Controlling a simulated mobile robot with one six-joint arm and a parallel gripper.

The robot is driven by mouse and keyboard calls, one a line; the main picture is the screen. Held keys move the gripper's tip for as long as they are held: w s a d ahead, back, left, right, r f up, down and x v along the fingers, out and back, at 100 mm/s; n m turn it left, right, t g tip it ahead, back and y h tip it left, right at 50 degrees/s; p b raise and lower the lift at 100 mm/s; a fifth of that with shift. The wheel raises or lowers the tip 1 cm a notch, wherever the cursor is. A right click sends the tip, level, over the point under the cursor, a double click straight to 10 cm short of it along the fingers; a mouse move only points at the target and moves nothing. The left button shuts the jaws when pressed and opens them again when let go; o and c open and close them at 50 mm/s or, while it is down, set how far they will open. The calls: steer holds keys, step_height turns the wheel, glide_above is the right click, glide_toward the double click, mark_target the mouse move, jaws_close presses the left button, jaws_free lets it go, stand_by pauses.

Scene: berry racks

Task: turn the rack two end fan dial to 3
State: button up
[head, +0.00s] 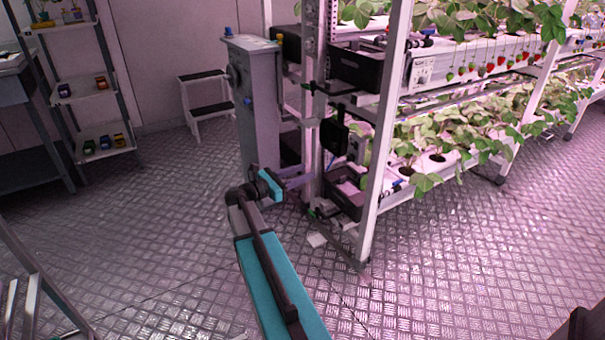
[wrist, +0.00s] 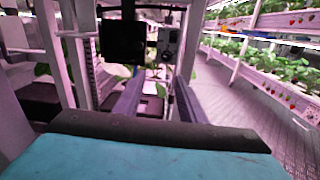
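In the wrist view, a grey panel with round dials (wrist: 167,46) hangs at the rack end, just right of a black square box (wrist: 123,42). In the head view, the black box (head: 335,136) is on the rack's end, with a small pale panel (head: 356,149) partly hidden beside it. The dial markings and pointer are too small to read. I cannot tell which dial is the fan dial. My gripper (wrist: 157,85) is open and empty, its two fingers apart, below the panel and pointing towards the rack end. In the head view my gripper (head: 302,181) is low beside the rack post.
A grey cabinet (head: 256,105) stands just left of the rack end. Black crates (head: 346,195) sit on the rack's end shelves. A step stool (head: 206,98) is behind. The metal floor (head: 150,240) at left is clear.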

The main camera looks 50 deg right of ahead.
steer(key=shift+p, duration=0.45)
steer(key=shift+a, duration=0.1)
steer(key=p+v, duration=0.2)
steer(key=v, duration=1.1)
steer(key=shift+a, duration=0.3)
